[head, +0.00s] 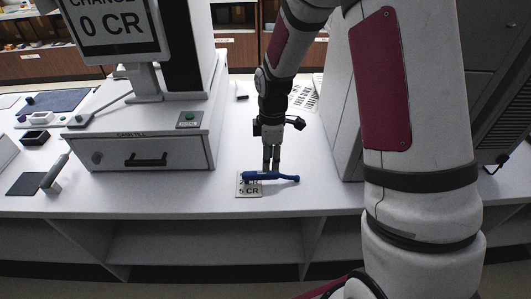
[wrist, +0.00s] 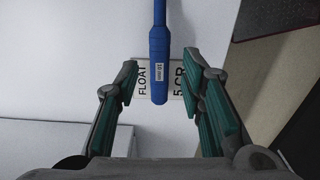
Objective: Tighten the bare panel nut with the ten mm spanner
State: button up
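A blue tool (head: 282,178), apparently the spanner, lies across a printed card (head: 249,191) near the counter's front edge. In the wrist view its thick blue handle (wrist: 159,62) bears a small label too small to read. My gripper (head: 271,168) points down over the tool in the head view. In the wrist view my gripper (wrist: 163,98) is open, with the handle's end showing between its two green-padded fingers, apart from both. The card (wrist: 143,82) shows beneath, reading "FLOAT" and "5 CR". I cannot make out the bare panel nut in either view.
A till with a drawer (head: 150,155) and a display (head: 113,28) stands left of my gripper. A small box with a green button (head: 190,119) sits on it. A large grey machine (head: 342,110) stands to the right.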

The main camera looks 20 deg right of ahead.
notch_tip(320, 180, down, 6)
jog(key=b, duration=0.2)
jog(key=shift+b, duration=0.4)
grip_shut()
jog(key=shift+r, duration=0.1)
jog(key=shift+r+p, duration=1.85)
jog(key=shift+r, duration=1.05)
